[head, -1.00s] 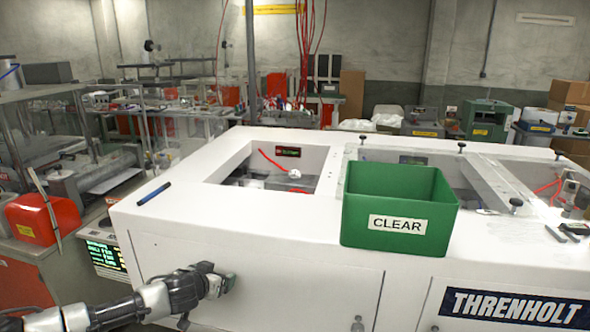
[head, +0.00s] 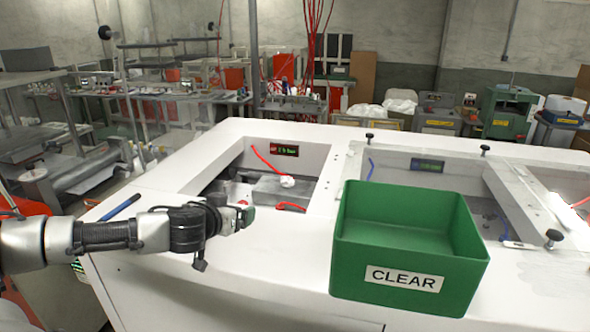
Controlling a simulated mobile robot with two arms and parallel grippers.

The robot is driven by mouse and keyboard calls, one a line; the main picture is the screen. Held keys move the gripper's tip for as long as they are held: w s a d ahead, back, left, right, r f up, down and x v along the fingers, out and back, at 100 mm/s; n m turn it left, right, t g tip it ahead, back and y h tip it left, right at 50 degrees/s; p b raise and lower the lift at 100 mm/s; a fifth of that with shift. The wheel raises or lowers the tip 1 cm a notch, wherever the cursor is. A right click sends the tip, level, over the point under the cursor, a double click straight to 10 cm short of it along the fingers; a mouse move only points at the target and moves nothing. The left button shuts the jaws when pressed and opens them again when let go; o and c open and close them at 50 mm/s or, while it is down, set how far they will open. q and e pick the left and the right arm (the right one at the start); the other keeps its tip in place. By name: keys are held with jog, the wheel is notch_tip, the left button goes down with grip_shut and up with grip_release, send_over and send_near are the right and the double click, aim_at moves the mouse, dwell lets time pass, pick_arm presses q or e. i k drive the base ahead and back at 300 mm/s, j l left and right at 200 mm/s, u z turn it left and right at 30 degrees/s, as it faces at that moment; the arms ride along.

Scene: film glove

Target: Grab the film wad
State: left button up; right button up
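A small white crumpled film wad (head: 288,181) lies inside the left open well (head: 318,160) of the white machine, on a grey block near the end of a red wire. My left gripper (head: 244,215) is in front of that well, above the machine's white top, to the left of and nearer than the wad. It is apart from the wad. Its fingers are small and seen side-on, so I cannot tell whether they are open. My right gripper is not in view.
A green bin (head: 408,245) labelled CLEAR stands on the machine top to the right of the well. A blue pen (head: 119,207) lies at the left edge. A red wire (head: 265,159) hangs over the well. Black knobs stick up farther right.

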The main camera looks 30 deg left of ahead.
aim_at(289, 182)
jog(key=i+j, duration=0.15)
jog(key=i, duration=0.3)
jog(key=i+j, duration=0.2)
jog(key=i, duration=0.3)
